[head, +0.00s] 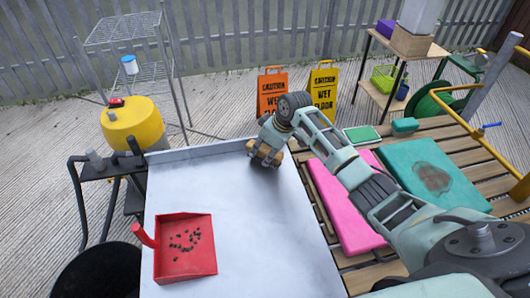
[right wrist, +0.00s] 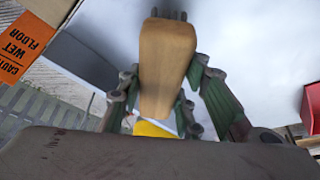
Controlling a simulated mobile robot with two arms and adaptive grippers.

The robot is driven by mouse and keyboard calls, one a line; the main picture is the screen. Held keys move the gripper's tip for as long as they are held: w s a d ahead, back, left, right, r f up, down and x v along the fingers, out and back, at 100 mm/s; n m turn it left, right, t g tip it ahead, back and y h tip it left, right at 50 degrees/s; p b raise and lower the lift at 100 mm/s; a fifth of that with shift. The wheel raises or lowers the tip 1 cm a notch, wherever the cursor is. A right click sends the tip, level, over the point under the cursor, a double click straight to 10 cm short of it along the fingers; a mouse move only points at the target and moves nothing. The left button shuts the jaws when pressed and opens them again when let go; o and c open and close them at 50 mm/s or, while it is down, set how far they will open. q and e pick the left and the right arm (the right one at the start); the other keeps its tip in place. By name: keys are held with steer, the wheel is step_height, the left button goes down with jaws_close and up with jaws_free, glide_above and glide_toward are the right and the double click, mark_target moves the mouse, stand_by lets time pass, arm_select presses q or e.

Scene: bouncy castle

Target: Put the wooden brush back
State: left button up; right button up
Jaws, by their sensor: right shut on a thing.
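The wooden brush (right wrist: 166,65) shows as a tan wooden block in the right wrist view, with dark tips at its far end. My right gripper (right wrist: 165,100) is shut on it, with green fingers on both sides. In the head view my right gripper (head: 265,153) is over the far right part of the white table (head: 240,215). There the brush is mostly hidden by the gripper, and I cannot tell whether it touches the table. My left gripper is not in view.
A red dustpan (head: 178,264) with several dark bits lies on the near left of the table. A pink pad (head: 345,205) and a teal pad (head: 432,172) lie on the slatted bench at right. Two caution signs (head: 272,90) and a wire rack (head: 125,30) stand behind.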

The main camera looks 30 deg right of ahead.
steer(key=shift+f, duration=0.55)
steer(key=shift+f, duration=0.2)
steer(key=o, duration=1.1)
steer(key=shift+c, duration=0.2)
steer(key=shift+d+r, duration=0.1)
steer(key=shift+r, duration=0.4)
steer(key=v, duration=1.1)
steer(key=shift+s+r, duration=0.15)
steer(key=shift+r, duration=0.05)
